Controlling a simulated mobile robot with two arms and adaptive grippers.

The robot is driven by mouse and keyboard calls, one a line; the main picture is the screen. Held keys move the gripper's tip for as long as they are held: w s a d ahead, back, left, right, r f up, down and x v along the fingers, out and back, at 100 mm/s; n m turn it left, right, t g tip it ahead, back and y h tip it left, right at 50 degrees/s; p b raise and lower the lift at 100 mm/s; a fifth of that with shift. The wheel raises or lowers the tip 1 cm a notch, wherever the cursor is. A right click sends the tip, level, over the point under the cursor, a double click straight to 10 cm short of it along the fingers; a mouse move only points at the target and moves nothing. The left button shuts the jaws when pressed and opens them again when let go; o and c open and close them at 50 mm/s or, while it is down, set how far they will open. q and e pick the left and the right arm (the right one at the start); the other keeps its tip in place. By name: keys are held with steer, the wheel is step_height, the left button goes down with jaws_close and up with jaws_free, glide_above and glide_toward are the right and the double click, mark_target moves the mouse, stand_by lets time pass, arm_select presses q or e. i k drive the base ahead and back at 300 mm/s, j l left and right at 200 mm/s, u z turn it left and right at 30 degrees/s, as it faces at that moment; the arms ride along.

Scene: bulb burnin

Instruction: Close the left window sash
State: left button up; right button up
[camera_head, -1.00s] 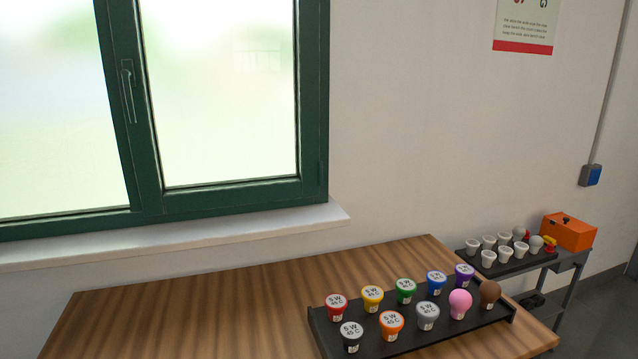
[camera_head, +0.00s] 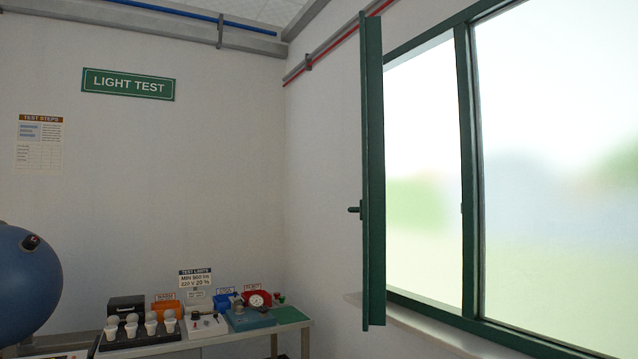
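The left window sash (camera_head: 373,170) is a dark green frame seen nearly edge-on. It stands swung open into the room at the left side of the green window frame (camera_head: 467,170). Its dark handle (camera_head: 354,210) sticks out to the left, a little below mid-height. The opening beside the sash is bright. Neither of my grippers is in view.
A blue sphere (camera_head: 28,280) stands at the left edge. The window sill (camera_head: 420,326) runs below the window.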

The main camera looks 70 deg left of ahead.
mark_target(371, 47)
steer(key=k+j+u, duration=0.15)
steer(key=j+u, duration=0.2)
steer(key=k+j+u, duration=0.1)
steer(key=j+u, duration=0.7)
steer(key=j, duration=1.2)
